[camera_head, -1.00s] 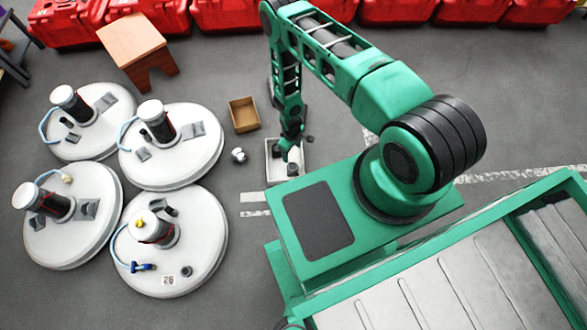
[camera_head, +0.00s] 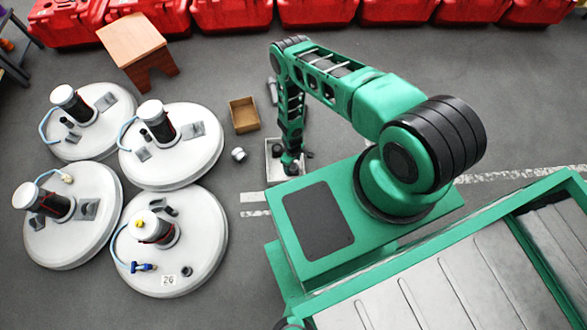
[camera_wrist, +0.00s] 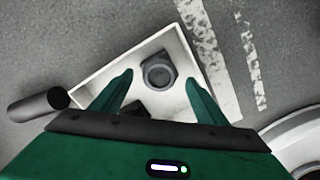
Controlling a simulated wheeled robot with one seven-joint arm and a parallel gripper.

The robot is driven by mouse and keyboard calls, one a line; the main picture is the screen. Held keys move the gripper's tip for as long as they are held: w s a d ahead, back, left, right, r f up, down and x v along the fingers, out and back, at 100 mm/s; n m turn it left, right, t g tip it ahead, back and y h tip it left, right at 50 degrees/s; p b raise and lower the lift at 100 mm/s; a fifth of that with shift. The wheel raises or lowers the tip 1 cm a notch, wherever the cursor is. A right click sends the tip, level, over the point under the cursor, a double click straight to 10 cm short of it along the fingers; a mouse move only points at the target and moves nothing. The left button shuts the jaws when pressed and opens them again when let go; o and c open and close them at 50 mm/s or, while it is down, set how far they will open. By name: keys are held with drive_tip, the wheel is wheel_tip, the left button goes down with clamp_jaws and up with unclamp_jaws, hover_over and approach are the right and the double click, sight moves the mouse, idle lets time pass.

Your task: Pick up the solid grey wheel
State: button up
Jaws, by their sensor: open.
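A white, open-topped tray (camera_head: 269,174) stands on the floor below my arm and also shows in the wrist view (camera_wrist: 98,78). In the wrist view a dark grey round part with a ring-shaped top (camera_wrist: 158,73) lies in it; it may be the grey wheel, but I cannot tell for sure. A second dark part (camera_wrist: 133,108) lies in the tray near the left finger, partly hidden by my gripper. My gripper (camera_wrist: 159,79) is open over the tray, its fingers appearing either side of the round part. I cannot tell the remaining height.
A dark cylinder (camera_wrist: 38,105) lies on the floor beside the tray. A brown box (camera_head: 243,115) and a small pale part (camera_head: 238,154) are close by. Several round white tank lids (camera_head: 171,250) fill the left; a wooden stool (camera_head: 135,45) stands behind.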

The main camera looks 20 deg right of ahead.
drive_tip(key=shift+f, duration=1.15)
drive_tip(key=shift+c, duration=0.3)
drive_tip(key=c, duration=1.1)
drive_tip(key=shift+r, duration=0.2)
